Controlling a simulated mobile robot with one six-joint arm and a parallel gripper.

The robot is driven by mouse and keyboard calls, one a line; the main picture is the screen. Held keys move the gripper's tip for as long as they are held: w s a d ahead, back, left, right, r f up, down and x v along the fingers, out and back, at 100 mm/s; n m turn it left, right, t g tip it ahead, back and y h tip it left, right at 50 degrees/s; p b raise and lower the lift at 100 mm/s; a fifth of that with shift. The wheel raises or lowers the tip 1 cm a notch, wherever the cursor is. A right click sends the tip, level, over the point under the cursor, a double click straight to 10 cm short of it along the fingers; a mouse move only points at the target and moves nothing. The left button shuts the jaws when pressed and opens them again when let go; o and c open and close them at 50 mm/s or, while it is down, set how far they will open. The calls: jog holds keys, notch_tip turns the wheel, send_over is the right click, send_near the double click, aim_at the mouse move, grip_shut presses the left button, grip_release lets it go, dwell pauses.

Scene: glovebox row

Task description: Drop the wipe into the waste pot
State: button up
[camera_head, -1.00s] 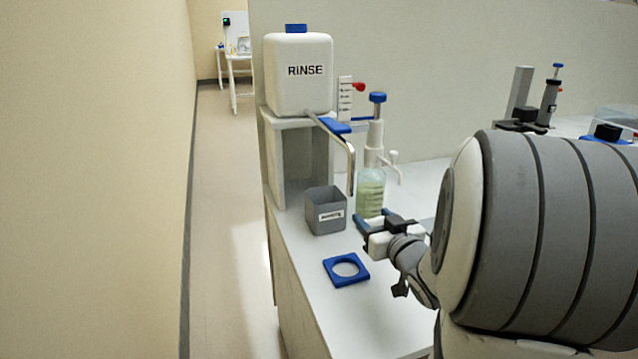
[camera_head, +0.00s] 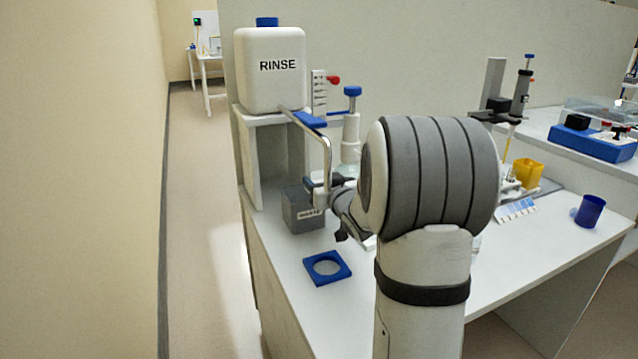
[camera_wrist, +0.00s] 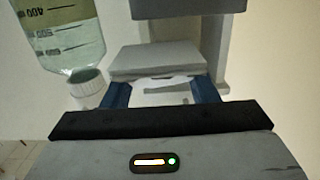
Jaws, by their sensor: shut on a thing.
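In the wrist view, my gripper's blue fingertips (camera_wrist: 163,94) are shut on a thin whitish piece, the wipe (camera_wrist: 165,84). The wipe cannot be made out in the head view. The inside of the pot is hidden.
A metal spout (camera_head: 326,155) curves down close to my gripper from the RINSE tank (camera_head: 284,68). A graduated bottle (camera_wrist: 62,35) is near in the wrist view. A blue holder with a round hole (camera_head: 327,268) lies in front of the pot.

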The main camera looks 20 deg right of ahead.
aim_at(317, 181)
jog(key=w, duration=0.1)
jog(key=w+f, duration=0.1)
jog(key=w+b, duration=0.1)
jog(key=shift+f, duration=0.3)
jog(key=shift+f+b, duration=0.35)
jog(key=shift+f, duration=0.1)
jog(key=o, duration=1)
jog(key=shift+r, duration=0.1)
